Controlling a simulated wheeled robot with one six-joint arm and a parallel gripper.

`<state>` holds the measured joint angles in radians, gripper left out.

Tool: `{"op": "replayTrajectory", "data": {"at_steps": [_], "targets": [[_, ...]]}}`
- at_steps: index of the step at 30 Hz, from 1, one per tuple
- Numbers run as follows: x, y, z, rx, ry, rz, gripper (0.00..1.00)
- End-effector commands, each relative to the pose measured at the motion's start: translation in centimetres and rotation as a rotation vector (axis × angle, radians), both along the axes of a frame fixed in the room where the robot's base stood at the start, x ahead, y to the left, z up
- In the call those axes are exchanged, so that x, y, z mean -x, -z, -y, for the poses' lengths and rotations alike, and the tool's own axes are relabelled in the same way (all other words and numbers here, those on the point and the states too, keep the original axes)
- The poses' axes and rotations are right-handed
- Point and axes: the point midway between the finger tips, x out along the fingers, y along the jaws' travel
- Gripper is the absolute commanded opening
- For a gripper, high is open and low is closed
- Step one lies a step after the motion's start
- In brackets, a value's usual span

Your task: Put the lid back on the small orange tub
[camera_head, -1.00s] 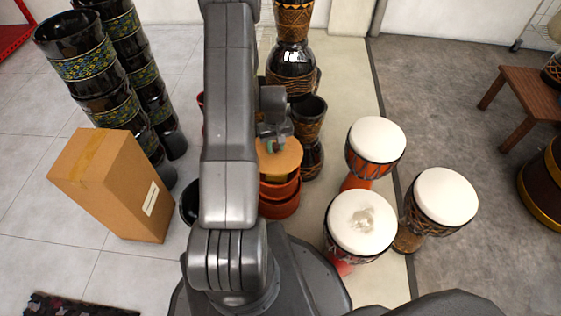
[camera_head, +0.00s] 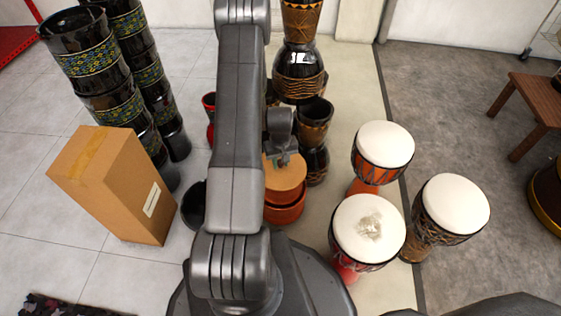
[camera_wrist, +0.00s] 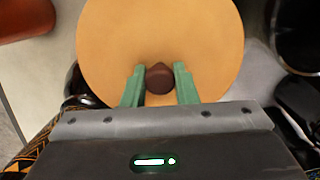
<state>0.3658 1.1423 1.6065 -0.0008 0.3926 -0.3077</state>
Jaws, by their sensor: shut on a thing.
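A round tan lid (camera_head: 287,178) with a dark brown knob (camera_wrist: 159,78) is at my gripper, in the head view just right of my arm. My gripper (camera_head: 284,158) is shut on the knob, which sits between its green fingers in the wrist view (camera_wrist: 159,82). In the head view, orange-brown tubs (camera_head: 286,214) show below the lid, partly hidden by it and my arm. I cannot tell whether the lid touches the upper one. In the wrist view, an orange-brown rounded thing (camera_wrist: 24,18) lies at the upper left, apart from the lid.
Dark goblet drums (camera_head: 299,70) stand behind the lid. White-topped drums (camera_head: 385,144) stand to the right. A cardboard box (camera_head: 112,185) and tall black drums (camera_head: 85,60) are at left. A black bowl-like thing (camera_head: 194,208) is left of my arm.

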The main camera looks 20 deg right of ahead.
Motion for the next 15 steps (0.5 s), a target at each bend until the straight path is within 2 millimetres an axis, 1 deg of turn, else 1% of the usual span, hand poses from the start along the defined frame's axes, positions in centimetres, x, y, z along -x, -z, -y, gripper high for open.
{"op": "replayTrajectory", "data": {"at_steps": [4,5,6,8,15], "targets": [[-0.02,0.59,0.01,0.0,0.0,0.0,0.0],[-0.01,0.55,0.0,0.0,0.0,0.0,0.28],[-0.01,0.46,0.0,0.0,0.0,0.0,0.36],[-0.01,0.45,0.0,0.0,0.0,0.0,0.48],[-0.01,0.44,0.0,0.0,0.0,0.0,0.48]]}}
